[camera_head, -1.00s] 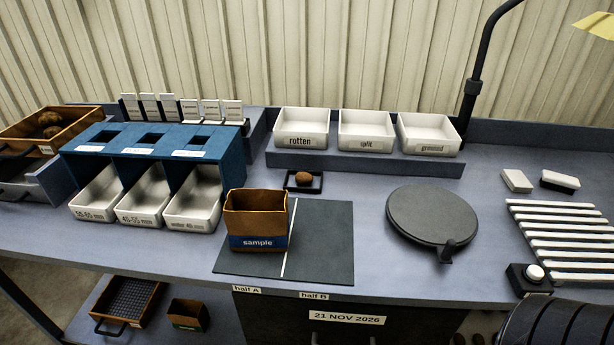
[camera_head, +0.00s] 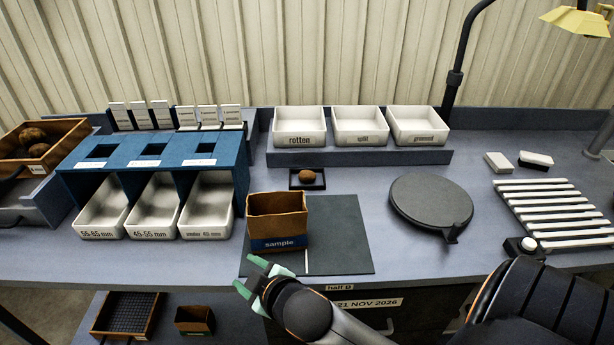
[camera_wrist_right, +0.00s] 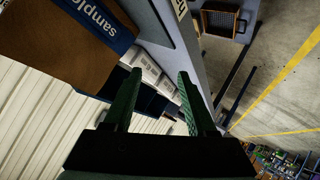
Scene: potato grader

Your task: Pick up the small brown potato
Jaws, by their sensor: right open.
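A small brown potato (camera_head: 306,175) lies on a small black tray (camera_head: 319,184) behind the brown sample box. More brown potatoes (camera_head: 35,142) sit in the wooden crate at the far left. My right gripper (camera_head: 247,274) has green fingers, is open and empty, and is at the bench's front edge, in front of the sample box. In the right wrist view its two fingers (camera_wrist_right: 155,95) are spread apart with nothing between them. The potato on the black tray does not show in that view. My left gripper is not in view.
The sample box (camera_head: 277,220) stands on a dark mat (camera_head: 345,240), between my right gripper and the potato. White bins labelled rotten, split and greened (camera_head: 387,141) stand behind the tray. A round dark plate (camera_head: 431,203) is to the right. The bench between tray and plate is clear.

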